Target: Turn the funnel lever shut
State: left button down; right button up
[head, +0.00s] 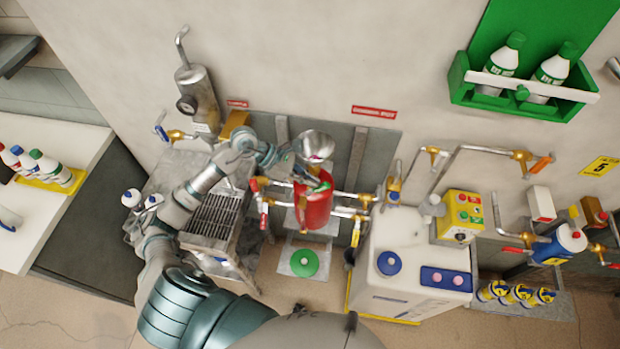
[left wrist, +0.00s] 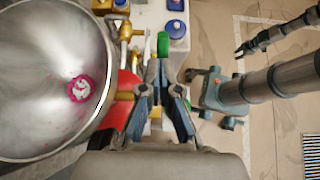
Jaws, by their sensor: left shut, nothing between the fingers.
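The steel funnel (head: 317,145) stands above the red tank (head: 313,205). It fills the left side of the left wrist view (left wrist: 45,75), with pink residue around its drain. A green handle (head: 323,186), apparently the funnel lever, shows at the tank's top; a green part (left wrist: 163,46) lies beyond my fingertips in the left wrist view. My left gripper (head: 290,160) is shut and empty, close beside the funnel at its lower left. Contact with the lever cannot be told.
Brass pipes with red and yellow handles flank the tank. A white machine (head: 410,265) stands to the right and a grated metal unit (head: 210,222) to the left. A green bottle rack (head: 520,100) hangs on the wall. Mechanical parts, probably mine, show right in the left wrist view.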

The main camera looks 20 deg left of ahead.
aim_at(321, 184)
pick_arm(q)
jog(key=shift+d+r+y, duration=0.15)
jog(key=shift+d+y, duration=0.15)
jog(key=shift+y, duration=0.2)
jog(key=b+x, duration=0.2)
jog(key=b, duration=0.1)
jog(key=shift+w+d, duration=0.1)
jog(key=shift+d, duration=0.55)
jog(key=shift+r, duration=0.2)
jog(key=shift+a, duration=0.2)
